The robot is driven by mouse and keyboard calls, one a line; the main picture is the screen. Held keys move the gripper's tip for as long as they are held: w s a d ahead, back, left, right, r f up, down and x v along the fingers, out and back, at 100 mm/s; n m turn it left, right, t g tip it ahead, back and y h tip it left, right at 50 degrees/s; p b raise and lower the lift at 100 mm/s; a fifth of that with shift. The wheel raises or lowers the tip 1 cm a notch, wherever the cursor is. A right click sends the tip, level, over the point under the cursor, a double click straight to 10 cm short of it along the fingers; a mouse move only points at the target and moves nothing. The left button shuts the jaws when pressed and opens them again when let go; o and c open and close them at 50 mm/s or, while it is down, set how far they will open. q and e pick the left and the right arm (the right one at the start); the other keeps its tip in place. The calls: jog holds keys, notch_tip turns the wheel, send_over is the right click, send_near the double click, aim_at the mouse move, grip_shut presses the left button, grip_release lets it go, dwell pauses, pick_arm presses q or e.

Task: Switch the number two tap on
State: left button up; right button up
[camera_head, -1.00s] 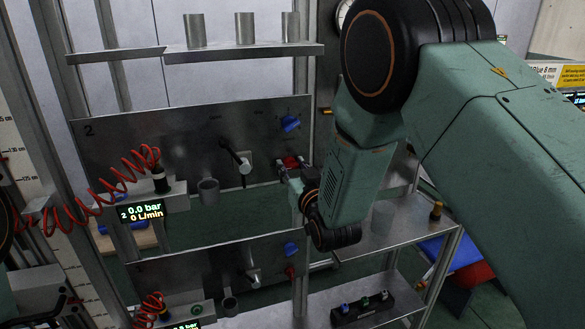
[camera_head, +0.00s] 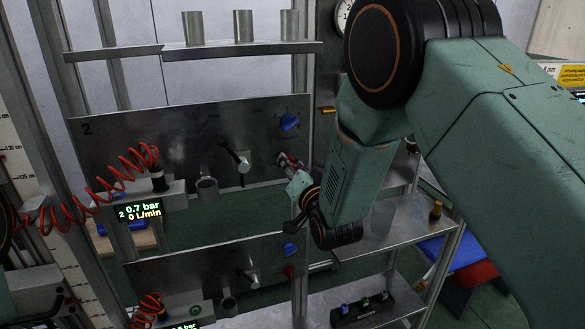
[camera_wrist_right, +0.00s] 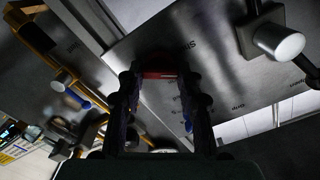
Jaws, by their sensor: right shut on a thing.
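The upper steel panel marked 2 (camera_head: 165,145) carries a black lever with a pale cylindrical body (camera_head: 242,162), a blue knob (camera_head: 289,122) and a red handle (camera_wrist_right: 160,75) at its right end. My right gripper (camera_head: 287,166) reaches the panel from the right, below the blue knob. It is shut on the red handle, which shows between its fingers (camera_wrist_right: 158,88) in the right wrist view. In the head view the gripper mostly hides this handle. The number 2 display (camera_head: 140,210) reads 0.7 bar and 0 L/min.
A similar lower panel (camera_head: 200,270) has its own blue knob and red handle. A grey cup (camera_head: 207,190) and red coiled hose (camera_head: 115,178) are left of the lever. Metal cylinders stand on the shelf above (camera_head: 260,47). A lower-right shelf (camera_head: 375,245) holds small items.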

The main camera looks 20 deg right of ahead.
jog(key=m, duration=1.1)
jog(key=shift+d+f+b, duration=0.15)
jog(key=shift+f+b, duration=0.05)
jog(key=shift+b, duration=0.1)
dwell(0.4)
jog(key=o, duration=1.2)
jog(key=s, duration=1.2)
jog(key=shift+d, duration=0.2)
